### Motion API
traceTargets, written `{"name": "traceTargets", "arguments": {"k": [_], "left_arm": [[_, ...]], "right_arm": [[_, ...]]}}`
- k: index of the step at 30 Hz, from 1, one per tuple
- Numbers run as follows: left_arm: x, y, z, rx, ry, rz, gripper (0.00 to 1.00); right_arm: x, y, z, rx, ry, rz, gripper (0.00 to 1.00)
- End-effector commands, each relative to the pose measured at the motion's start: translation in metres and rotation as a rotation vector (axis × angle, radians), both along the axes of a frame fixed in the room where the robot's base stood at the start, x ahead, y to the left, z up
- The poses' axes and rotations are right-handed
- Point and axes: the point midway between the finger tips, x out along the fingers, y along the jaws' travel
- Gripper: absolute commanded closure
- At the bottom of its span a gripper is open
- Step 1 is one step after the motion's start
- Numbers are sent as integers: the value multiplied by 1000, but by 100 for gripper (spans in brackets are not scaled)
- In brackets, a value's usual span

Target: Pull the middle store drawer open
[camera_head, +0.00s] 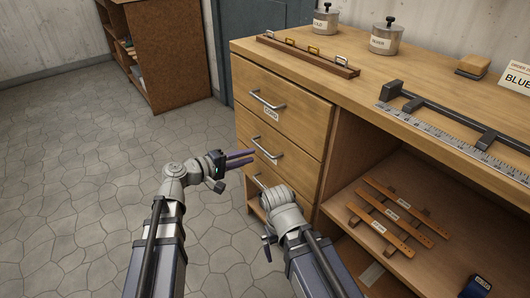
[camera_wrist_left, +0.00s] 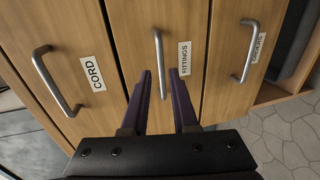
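The middle store drawer (camera_head: 293,154) is shut in the wooden bench, between a top and a bottom drawer. Its metal bar handle (camera_head: 266,148) faces my left arm. In the left wrist view the drawer is labelled FITTINGS, and its handle (camera_wrist_left: 158,62) stands upright in the picture. My left gripper (camera_head: 252,156) is open, its purple fingers apart and pointing at the drawer front near this handle. In the left wrist view the handle lies just beyond the gap between the fingertips (camera_wrist_left: 161,77), with nothing held. My right gripper (camera_head: 268,245) is low before the bench; its fingers are not clear.
The top drawer handle (camera_head: 268,99) and the bottom drawer handle (camera_head: 258,183) sit above and below. The bench top (camera_head: 345,88) carries tins, a handled strip and a ruler gauge. An open shelf (camera_head: 345,190) holds straps. The floor (camera_head: 90,170) at left is clear.

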Motion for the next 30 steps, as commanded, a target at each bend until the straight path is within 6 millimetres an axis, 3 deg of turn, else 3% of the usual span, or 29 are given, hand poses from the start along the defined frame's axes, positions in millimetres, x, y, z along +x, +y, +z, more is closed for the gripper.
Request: {"name": "traceTargets", "arguments": {"k": [15, 27, 30], "left_arm": [[40, -54, -15, 3, 0, -2, 73], [42, -59, -16, 3, 0, -1, 73], [42, -59, -16, 3, 0, -1, 84]], "right_arm": [[0, 0, -15, 0, 0, -4, 0], [0, 0, -15, 0, 0, -4, 0], [0, 0, -15, 0, 0, -4, 0]]}}
